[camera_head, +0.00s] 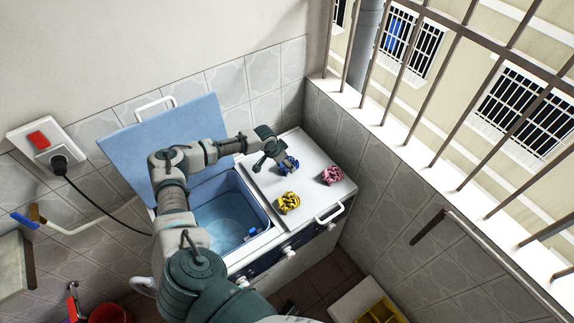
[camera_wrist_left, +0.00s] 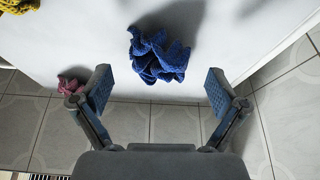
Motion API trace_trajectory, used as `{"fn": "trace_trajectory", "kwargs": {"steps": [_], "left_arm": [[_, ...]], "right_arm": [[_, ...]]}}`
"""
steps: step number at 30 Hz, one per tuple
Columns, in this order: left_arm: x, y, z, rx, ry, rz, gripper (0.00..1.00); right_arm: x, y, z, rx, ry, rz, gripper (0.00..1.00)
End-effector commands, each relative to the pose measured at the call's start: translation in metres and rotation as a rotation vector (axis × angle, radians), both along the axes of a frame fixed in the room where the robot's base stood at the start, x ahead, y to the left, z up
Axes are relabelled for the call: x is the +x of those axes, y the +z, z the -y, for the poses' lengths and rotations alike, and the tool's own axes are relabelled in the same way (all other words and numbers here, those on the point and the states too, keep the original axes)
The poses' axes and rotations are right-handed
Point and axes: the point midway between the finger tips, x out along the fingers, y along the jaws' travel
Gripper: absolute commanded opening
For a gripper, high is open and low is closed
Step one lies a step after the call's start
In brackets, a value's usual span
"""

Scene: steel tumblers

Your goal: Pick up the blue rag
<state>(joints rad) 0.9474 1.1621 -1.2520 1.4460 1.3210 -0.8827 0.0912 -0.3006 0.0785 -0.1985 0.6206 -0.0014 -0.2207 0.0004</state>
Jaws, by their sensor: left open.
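The blue rag (camera_head: 290,166) lies crumpled on the white lid of the washing machine. My left gripper (camera_head: 271,160) is open above the lid, close to the rag, and partly covers it in the head view. In the left wrist view the blue rag (camera_wrist_left: 158,57) lies beyond the fingertips, roughly centred in the gap between the two spread fingers (camera_wrist_left: 159,90). Nothing is held between the fingers. I cannot tell the exact height of the gripper above the rag. My right gripper is not in view.
A yellow rag (camera_head: 288,203) and a pink rag (camera_head: 332,175) lie on the same white lid (camera_head: 262,190). An open blue lid (camera_head: 170,128) stands behind the water-filled tub (camera_head: 228,222). A tiled wall and barred window bound the right side.

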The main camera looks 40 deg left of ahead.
Motion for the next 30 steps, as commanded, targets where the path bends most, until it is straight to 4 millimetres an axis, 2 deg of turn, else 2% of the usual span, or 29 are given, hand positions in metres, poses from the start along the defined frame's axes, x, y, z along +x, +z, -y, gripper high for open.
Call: {"fn": "trace_trajectory", "kwargs": {"steps": [3,6,13,14,18,21,30], "left_arm": [[0.009,-0.017,0.002,0.000,0.001,0.000,0.97],[0.012,-0.024,0.003,0.001,0.000,0.000,0.97],[0.012,-0.026,0.002,0.000,-0.001,0.001,0.97],[0.012,-0.026,0.002,0.000,-0.001,0.001,0.95],[0.012,-0.027,0.001,-0.001,0.000,0.001,0.60],[0.012,-0.027,0.001,-0.001,0.000,0.001,0.38],[0.012,-0.025,0.001,-0.001,0.000,0.000,0.38]], "right_arm": [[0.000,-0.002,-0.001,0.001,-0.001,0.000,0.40],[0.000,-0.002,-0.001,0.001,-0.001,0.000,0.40],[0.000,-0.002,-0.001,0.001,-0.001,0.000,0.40],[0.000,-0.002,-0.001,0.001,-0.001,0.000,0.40],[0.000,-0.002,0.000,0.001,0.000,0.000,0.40],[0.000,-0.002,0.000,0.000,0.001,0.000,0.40],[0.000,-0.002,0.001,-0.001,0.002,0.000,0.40]]}}
